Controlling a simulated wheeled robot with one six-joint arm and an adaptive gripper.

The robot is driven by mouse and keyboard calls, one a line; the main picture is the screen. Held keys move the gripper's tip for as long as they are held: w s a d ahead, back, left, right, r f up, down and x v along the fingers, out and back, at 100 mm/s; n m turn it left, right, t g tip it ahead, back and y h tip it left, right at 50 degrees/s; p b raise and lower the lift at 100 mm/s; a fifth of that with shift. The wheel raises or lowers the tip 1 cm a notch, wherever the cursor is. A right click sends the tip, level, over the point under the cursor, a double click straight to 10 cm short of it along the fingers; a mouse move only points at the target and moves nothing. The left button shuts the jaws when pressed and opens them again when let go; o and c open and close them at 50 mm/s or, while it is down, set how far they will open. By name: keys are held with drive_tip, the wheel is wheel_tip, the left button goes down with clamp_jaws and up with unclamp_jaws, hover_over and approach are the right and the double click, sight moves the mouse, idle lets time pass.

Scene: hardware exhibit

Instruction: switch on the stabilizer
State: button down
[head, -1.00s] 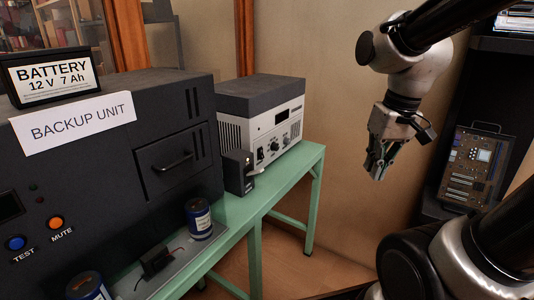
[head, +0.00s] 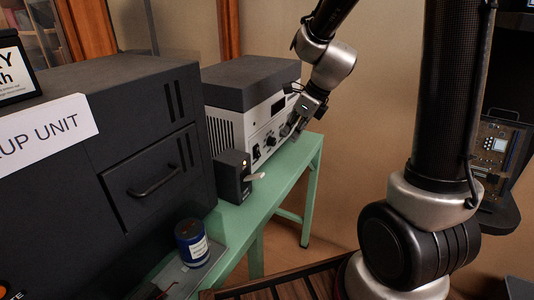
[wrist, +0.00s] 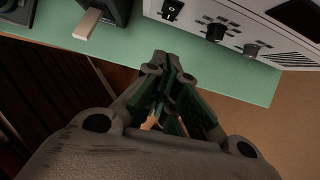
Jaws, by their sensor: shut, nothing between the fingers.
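A white unit with a dark grey top (head: 222,125) stands on the green bench, probably the stabilizer; no label is readable. Its front panel also shows in the wrist view (wrist: 189,20), with a black rocker switch (wrist: 172,10), a black knob (wrist: 215,32) and a small lever-like control (wrist: 251,49). I cannot tell the rocker's position. My gripper (head: 294,131) is shut and empty, in front of the right part of the panel in the head view. In the wrist view, my gripper (wrist: 172,62) points toward the panel, with bench surface showing between.
A small black box (head: 232,177) with a lit lamp and a pale lever (head: 255,177) stands left of the white unit. The large dark backup unit (head: 120,120) fills the left. A blue can (head: 190,244) stands before it. The green bench (head: 290,175) is bare at front right.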

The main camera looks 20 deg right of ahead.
sight(258, 152)
idle(0.4)
drive_tip(key=w+a+r+x, duration=0.1)
drive_tip(key=x, duration=1.1)
drive_tip(key=shift+w+a+f, duration=0.3)
drive_tip(key=shift+w+a, duration=0.15)
drive_tip(key=shift+a, duration=0.05)
drive_tip(key=shift+w+a+f, duration=0.2)
drive_tip(key=shift+a+f, duration=0.05)
drive_tip(key=shift+f, duration=0.05)
drive_tip(key=shift+r, duration=0.1)
